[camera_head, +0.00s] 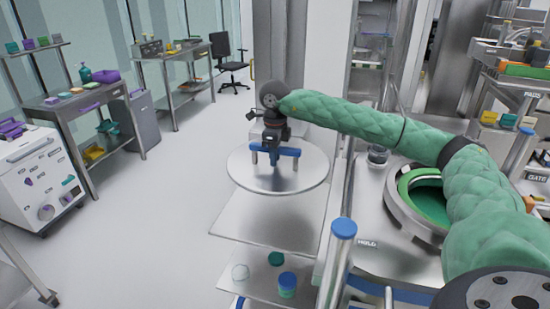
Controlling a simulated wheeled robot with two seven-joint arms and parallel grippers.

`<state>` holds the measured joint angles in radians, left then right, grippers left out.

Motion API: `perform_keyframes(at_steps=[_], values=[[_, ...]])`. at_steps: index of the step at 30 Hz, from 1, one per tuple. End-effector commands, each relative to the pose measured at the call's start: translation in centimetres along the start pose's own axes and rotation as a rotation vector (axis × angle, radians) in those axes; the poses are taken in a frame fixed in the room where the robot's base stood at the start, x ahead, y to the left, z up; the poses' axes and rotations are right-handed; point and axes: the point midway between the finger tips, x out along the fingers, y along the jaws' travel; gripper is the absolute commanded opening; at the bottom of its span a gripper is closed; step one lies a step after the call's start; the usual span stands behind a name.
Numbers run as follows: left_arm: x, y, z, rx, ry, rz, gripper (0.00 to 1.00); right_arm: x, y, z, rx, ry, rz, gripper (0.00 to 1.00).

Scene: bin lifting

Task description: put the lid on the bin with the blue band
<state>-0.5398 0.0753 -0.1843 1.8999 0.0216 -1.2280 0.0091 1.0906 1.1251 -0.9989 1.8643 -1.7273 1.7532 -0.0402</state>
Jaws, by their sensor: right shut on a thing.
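A wide round metal lid (245,174) with a blue bar handle (288,151) is left of centre. My right gripper (275,150) comes down on the middle of the lid and is shut on the handle. The lid looks level and lies over a metal shelf unit; I cannot tell whether it rests on something or hangs free. A round opening with a metal rim (398,207) and green inside is set in the worktop at the right, partly behind my arm. I cannot make out a bin with a blue band. My left gripper is not in view.
A blue-topped post (343,229) stands between the lid and the opening, near a "HOLD" label (367,243). Small jars, one blue-topped (287,279), sit on the lower shelf (255,258). Racks crowd the right.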

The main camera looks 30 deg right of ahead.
Motion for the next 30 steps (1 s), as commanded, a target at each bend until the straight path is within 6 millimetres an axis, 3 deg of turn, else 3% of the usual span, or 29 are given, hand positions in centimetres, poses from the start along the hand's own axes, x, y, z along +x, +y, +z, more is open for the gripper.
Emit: perform_keyframes(at_steps=[30], values=[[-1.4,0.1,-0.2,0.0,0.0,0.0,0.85,-4.2,0.0,0.0,0.0,-0.003,-0.002,0.0]])
